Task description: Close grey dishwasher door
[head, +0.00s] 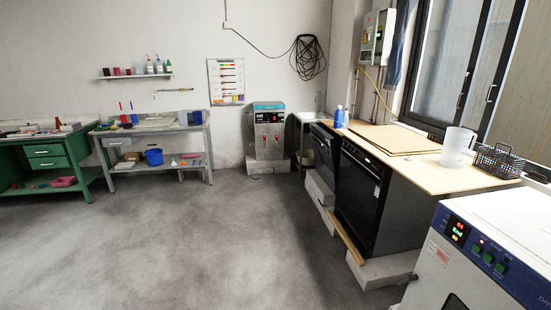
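Two dark-fronted machines stand under the wooden counter on the right in the head view. The nearer machine (360,193) has a black front with a control strip on top, a small white label and a grey side; its front looks flush. The farther machine (325,155) has a dark grey front that appears to lean slightly outward at the top. I cannot tell for sure which is the grey dishwasher, nor how far its door stands open. Neither of my grippers is in view.
A white drying oven (490,245) fills the lower right corner. White blocks (385,268) and a wooden strip lie along the machines' base. A jug (456,148) and a black basket (498,160) stand on the counter (430,170). The concrete floor (200,250) is clear to the left.

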